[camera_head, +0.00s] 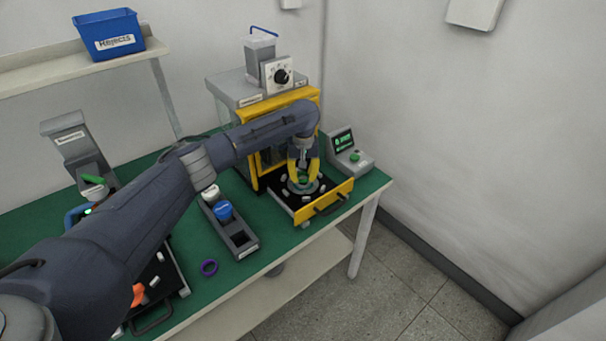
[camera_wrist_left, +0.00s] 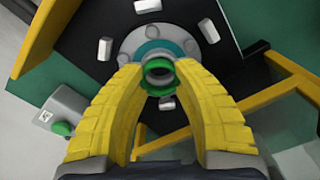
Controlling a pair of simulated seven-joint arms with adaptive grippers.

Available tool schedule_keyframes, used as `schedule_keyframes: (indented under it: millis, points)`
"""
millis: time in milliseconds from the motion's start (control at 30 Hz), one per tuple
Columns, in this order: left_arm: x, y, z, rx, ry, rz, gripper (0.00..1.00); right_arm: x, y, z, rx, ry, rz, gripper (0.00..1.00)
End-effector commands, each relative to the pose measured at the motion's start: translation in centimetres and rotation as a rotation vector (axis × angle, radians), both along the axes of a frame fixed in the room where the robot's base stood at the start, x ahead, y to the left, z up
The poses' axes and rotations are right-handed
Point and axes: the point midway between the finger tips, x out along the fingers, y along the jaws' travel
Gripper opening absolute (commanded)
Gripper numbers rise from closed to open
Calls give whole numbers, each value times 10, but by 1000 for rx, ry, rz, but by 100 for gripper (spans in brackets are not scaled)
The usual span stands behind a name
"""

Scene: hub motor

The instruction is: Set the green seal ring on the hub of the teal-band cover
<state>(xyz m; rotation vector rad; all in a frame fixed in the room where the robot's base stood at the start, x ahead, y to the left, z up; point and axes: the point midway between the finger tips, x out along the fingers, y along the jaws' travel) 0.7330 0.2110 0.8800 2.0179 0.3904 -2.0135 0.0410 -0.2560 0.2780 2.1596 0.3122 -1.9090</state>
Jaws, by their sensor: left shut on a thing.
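The green seal ring (camera_wrist_left: 158,86) is between the yellow fingertips of my left gripper (camera_wrist_left: 157,72) in the left wrist view. The teal-band cover (camera_wrist_left: 132,40), a grey disc with a teal band around a central hub, lies on the black drawer tray beyond it. The ring overlaps the hub in that view; I cannot tell whether it touches it. In the head view my left gripper (camera_head: 303,172) points down over the cover (camera_head: 318,187), with the green ring (camera_head: 303,181) low between its fingers. My right gripper is not in view.
The black tray (camera_head: 285,200) has a yellow front (camera_head: 327,201) and several pale blocks. A grey console (camera_head: 350,151) with a green button stands to its right.

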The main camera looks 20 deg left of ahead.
Motion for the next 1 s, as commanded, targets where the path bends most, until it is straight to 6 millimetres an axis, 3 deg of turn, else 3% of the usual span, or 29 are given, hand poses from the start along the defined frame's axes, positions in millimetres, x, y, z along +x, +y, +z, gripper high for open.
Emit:
schedule_keyframes:
  millis: [833, 867, 1000]
  points:
    - [0, 0, -6, -1, 0, 1, 14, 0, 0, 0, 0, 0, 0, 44]
    - [0, 0, -6, -1, 0, 1, 34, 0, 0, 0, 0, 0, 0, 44]
    - [0, 0, -6, 0, 0, 1, 50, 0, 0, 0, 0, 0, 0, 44]
